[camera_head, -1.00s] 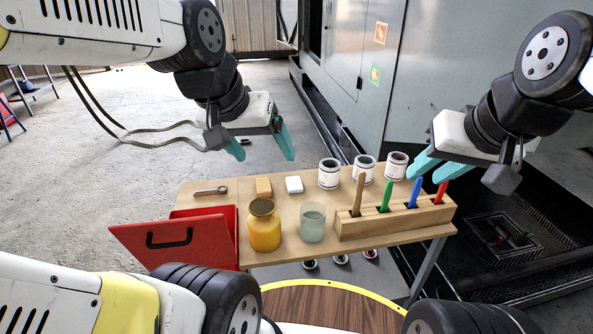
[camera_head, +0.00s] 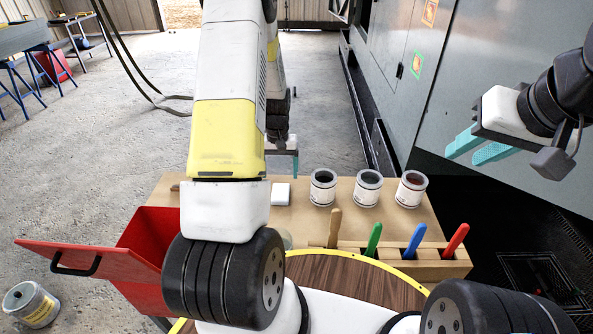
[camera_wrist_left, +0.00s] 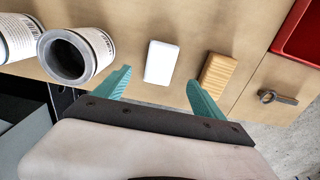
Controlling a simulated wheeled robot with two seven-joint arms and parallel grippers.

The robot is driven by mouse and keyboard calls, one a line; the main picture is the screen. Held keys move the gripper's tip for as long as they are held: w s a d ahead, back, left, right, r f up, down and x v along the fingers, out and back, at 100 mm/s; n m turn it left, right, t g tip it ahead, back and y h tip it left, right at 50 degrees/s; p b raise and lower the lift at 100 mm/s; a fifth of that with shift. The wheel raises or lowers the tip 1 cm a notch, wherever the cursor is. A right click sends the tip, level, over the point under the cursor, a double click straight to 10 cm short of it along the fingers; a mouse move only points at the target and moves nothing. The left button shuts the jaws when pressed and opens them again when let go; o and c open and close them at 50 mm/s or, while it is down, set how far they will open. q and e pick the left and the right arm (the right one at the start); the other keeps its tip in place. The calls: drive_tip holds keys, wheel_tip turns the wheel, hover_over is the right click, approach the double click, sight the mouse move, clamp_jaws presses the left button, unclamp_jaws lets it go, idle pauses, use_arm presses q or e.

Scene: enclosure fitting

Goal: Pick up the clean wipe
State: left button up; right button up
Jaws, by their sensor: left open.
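A white block (camera_head: 281,194), which looks like the clean wipe, lies on the wooden table; it also shows in the left wrist view (camera_wrist_left: 160,62). My left gripper (camera_wrist_left: 160,92) is open and empty, with the white block just ahead, between the lines of its teal fingers. In the head view the left gripper (camera_head: 284,158) is partly hidden behind my left forearm, just beyond the block. A ridged tan block (camera_wrist_left: 219,72) lies beside the white one in the wrist view. My right gripper (camera_head: 461,158) is open and empty at the right, above the table's level.
Several grey cans stand close by, one (camera_wrist_left: 78,55) near a left finger. A wooden rack (camera_head: 440,266) holds colored handles. A red box (camera_head: 160,232) is at the left edge. A wrench (camera_wrist_left: 277,97) lies past the tan block.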

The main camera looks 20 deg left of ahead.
sight(281, 191)
use_arm(q)
wheel_tip(281, 191, down, 9)
drive_tip(key=shift+w+a+r, duration=0.1)
drive_tip(key=shift+w+r, duration=0.05)
drive_tip(key=shift+r, duration=0.05)
drive_tip(key=c, duration=1.4)
drive_tip(key=shift+r, duration=0.15)
drive_tip(key=shift+r, duration=0.25)
drive_tip(key=r, duration=0.3)
drive_tip(key=shift+s+a, duration=0.1)
drive_tip(key=shift+s, duration=0.2)
drive_tip(key=s+a, duration=0.1)
drive_tip(key=s, duration=0.4)
drive_tip(key=s+a+r, duration=0.1)
drive_tip(key=s+a, duration=0.1)
drive_tip(key=s, duration=0.2)
drive_tip(key=s+a, duration=0.1)
drive_tip(key=s, duration=0.4)
drive_tip(key=shift+s+a+r, duration=0.15)
drive_tip(key=shift+s+a, duration=0.15)
drive_tip(key=shift+a, duration=0.05)
